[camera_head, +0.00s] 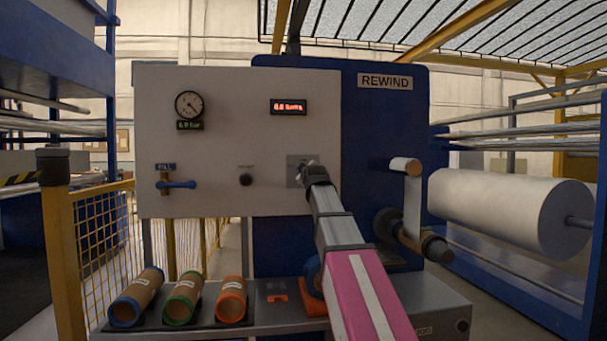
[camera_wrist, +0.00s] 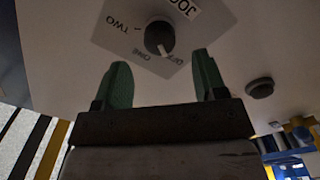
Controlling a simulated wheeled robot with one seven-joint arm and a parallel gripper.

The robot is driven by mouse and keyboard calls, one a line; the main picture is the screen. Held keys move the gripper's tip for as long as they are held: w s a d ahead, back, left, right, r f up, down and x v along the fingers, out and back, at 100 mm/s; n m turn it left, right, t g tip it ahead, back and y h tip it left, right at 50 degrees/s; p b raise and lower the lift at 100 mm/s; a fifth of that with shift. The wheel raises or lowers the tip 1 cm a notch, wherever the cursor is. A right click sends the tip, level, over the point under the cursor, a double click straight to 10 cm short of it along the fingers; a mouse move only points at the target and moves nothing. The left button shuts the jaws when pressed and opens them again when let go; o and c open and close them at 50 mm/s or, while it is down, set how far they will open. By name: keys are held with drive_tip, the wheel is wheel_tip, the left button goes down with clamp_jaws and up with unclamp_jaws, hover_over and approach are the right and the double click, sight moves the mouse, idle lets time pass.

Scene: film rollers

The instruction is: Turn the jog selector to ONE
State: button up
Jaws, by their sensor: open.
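The jog selector is a dark round knob (camera_wrist: 159,36) on a grey plate (camera_wrist: 112,38) in the wrist view. The plate bears the words TWO, ONE and OFF, and a white JOG label (camera_wrist: 186,7) sits beside it. The knob's pale mark points toward the OFF side, though its exact setting is hard to tell. My gripper (camera_wrist: 162,72) is open, with its two green fingers apart and empty, just short of the knob and roughly lined up with it. In the head view my gripper (camera_head: 309,169) is in front of the selector plate (camera_head: 293,173) and hides most of the knob.
A black button (camera_head: 246,180) is left of the selector; it also shows in the wrist view (camera_wrist: 260,88). A blue valve handle (camera_head: 178,184), gauge (camera_head: 189,104) and red display (camera_head: 288,107) share the white panel. Several cores (camera_head: 183,303) lie below. Rewind rollers (camera_head: 405,165) stand at right.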

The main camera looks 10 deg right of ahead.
drive_tip(key=w, duration=0.5)
drive_tip(key=shift+w, duration=0.15)
drive_tip(key=c, duration=0.9)
